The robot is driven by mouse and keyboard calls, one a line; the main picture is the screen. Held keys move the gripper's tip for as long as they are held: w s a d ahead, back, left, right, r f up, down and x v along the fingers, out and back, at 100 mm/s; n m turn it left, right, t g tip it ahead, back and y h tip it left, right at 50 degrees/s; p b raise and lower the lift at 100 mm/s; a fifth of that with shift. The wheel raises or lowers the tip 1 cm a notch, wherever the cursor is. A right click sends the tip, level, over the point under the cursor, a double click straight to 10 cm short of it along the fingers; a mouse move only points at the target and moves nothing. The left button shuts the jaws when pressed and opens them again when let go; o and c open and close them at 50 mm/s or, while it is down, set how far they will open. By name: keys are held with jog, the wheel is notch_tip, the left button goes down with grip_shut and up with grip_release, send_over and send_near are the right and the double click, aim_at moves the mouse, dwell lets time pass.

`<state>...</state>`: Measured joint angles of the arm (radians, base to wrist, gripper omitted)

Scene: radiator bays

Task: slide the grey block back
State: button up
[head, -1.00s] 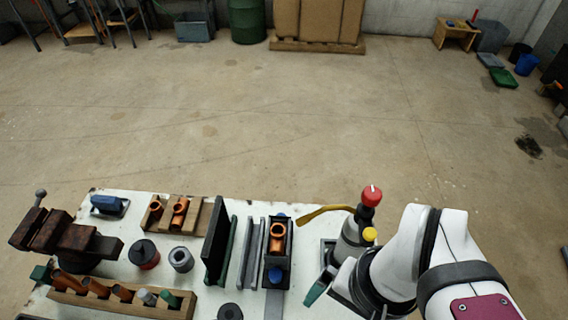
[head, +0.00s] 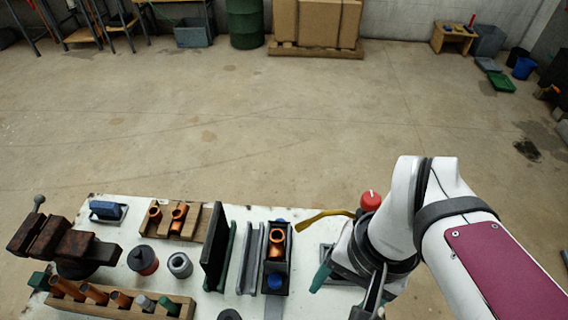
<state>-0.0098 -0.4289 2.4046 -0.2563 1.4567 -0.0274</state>
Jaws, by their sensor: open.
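No grey block stands out for certain. A dark grey block-like holder (head: 288,276) on the white bench carries a copper-coloured fitting (head: 277,240) and two blue round parts, one at each end. A flat grey strip (head: 273,304) runs from its near end to the picture's bottom edge. Grey upright rails (head: 250,258) stand just left of it. My gripper (head: 345,296) is at the bottom right, to the right of the holder and apart from it. It is open, with nothing seen between its fingers. My arm hides part of the bench there.
A red-topped bottle (head: 370,201) is mostly behind my arm, beside a yellow-brown lever (head: 322,217). A tall dark panel (head: 213,248) stands left of the rails. A wooden rack of fittings (head: 122,305), a round grey part (head: 180,265) and a vice (head: 60,240) fill the left.

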jog(key=w+a+r+g, duration=0.1)
jog(key=w+r, duration=0.1)
jog(key=w, duration=0.4)
jog(key=w+a+r+n, duration=0.1)
jog(key=w, duration=0.6)
jog(key=shift+r+n+g, duration=0.3)
jog(key=shift+r+g, duration=0.05)
jog(key=shift+g, duration=0.05)
jog(key=n+g, duration=0.2)
send_over(281, 221)
jog(key=w+d, duration=0.1)
jog(key=w, duration=0.5)
notch_tip(281, 221, down, 8)
jog(key=shift+h, duration=0.3)
jog(key=x, duration=1.5)
jog(key=shift+s+d+f, duration=0.1)
jog(key=shift+d+f, duration=0.05)
jog(key=shift+f, duration=0.2)
jog(key=shift+c, duration=0.2)
grip_shut()
